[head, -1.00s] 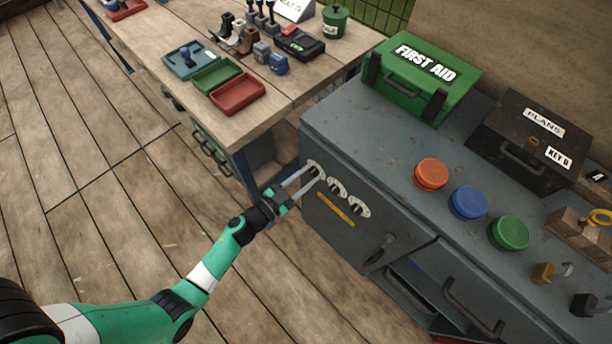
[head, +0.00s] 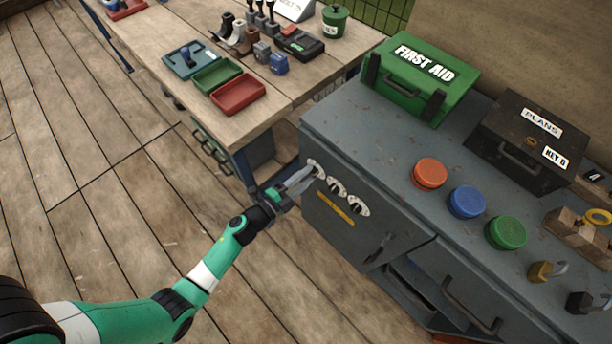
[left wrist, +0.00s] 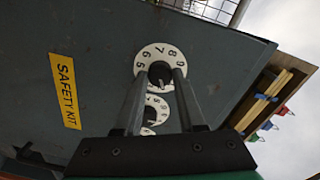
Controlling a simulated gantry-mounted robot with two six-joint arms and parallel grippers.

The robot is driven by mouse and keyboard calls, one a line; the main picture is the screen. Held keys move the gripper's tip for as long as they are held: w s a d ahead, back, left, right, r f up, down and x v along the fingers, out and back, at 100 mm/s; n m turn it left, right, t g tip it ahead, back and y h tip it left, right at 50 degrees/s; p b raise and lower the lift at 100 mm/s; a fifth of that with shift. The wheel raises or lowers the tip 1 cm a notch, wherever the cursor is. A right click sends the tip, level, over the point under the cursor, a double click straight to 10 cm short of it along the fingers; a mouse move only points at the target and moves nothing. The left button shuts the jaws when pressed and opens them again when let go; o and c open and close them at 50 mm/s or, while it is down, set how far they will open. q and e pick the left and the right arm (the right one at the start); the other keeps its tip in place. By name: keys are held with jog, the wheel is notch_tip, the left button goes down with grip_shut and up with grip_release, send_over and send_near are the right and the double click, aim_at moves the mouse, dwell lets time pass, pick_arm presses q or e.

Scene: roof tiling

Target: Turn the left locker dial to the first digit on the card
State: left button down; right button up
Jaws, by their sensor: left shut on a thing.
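The left locker dial (head: 317,167) is a white numbered disc with a dark knob on the front of the grey locker (head: 318,222). In the left wrist view the dial (left wrist: 148,54) shows digits such as 5, 6, 7 and 8 around its rim. My left gripper (head: 313,171) is shut on the knob of this dial, with one finger on each side of it (left wrist: 160,76). The fingers hide part of the dial. The middle dial (head: 337,186) and right dial (head: 359,206) stand beside it, untouched. I cannot make out a card with digits.
A yellow safety kit label (head: 336,209) is below the dials. On the locker top are a green first aid box (head: 425,78), a black plans box (head: 530,140) and three round coloured lids. The wooden workbench (head: 150,60) stands to the left.

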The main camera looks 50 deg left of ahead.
pick_arm(q)
jog(key=shift+m, duration=1)
jog(key=c, duration=0.5)
grip_release()
jog(key=s+p, duration=0.3)
jog(key=s, duration=0.8)
jog(key=shift+s+d+r, duration=0.2)
jog(key=shift+s, duration=0.15)
